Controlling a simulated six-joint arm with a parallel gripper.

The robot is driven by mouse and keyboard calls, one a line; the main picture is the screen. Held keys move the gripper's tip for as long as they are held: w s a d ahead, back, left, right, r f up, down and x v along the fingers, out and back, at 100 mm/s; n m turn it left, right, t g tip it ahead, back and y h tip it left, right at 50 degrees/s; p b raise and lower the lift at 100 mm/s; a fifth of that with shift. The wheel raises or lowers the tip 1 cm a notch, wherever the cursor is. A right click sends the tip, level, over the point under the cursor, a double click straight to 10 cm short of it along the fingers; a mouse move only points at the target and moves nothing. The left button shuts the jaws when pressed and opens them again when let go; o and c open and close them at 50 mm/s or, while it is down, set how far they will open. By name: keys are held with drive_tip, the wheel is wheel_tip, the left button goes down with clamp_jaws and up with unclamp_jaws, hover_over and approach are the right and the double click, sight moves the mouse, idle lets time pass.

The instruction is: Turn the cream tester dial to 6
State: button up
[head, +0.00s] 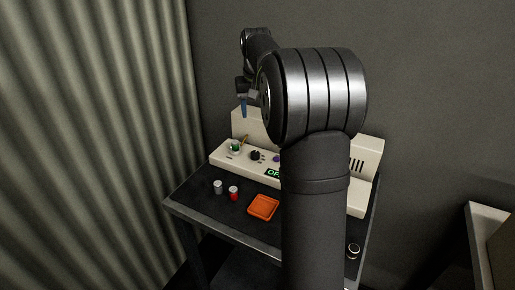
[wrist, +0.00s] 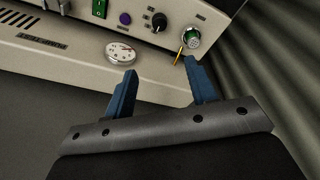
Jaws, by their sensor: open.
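The cream tester (head: 228,156) stands along the back of the dark bench, and its panel fills the top of the wrist view (wrist: 60,50). A black dial knob (wrist: 159,21) sits on the panel; it also shows in the head view (head: 255,155). The number it points to is too small to read. My gripper (wrist: 160,66) is open and empty, its two blue fingers apart, with the panel beyond them and nothing between them. In the head view my gripper (head: 243,106) hangs above the left part of the tester.
Beside the knob are a purple button (wrist: 125,18), a green switch (wrist: 99,8) and a green round socket (wrist: 191,37) with a yellow pin. A white gauge (wrist: 120,53) lies below. The bench holds an orange tray (head: 263,207), a grey cylinder (head: 218,187) and a red one (head: 234,194).

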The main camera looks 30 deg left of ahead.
sight(255, 152)
drive_tip(key=f+n, duration=0.2)
drive_tip(key=f, duration=0.4)
drive_tip(key=w+a+f+n+g, duration=0.1)
drive_tip(key=f+n, duration=0.2)
drive_tip(key=f, duration=0.2)
drive_tip(key=w+f+n+g+h, duration=0.1)
drive_tip(key=f+n, duration=0.2)
drive_tip(key=f, duration=0.3)
drive_tip(key=shift+w+a+f, duration=0.25)
drive_tip(key=shift+a+f, duration=0.05)
drive_tip(key=shift+f, duration=0.05)
drive_tip(key=shift+c, duration=0.2)
drive_tip(key=c, duration=0.9)
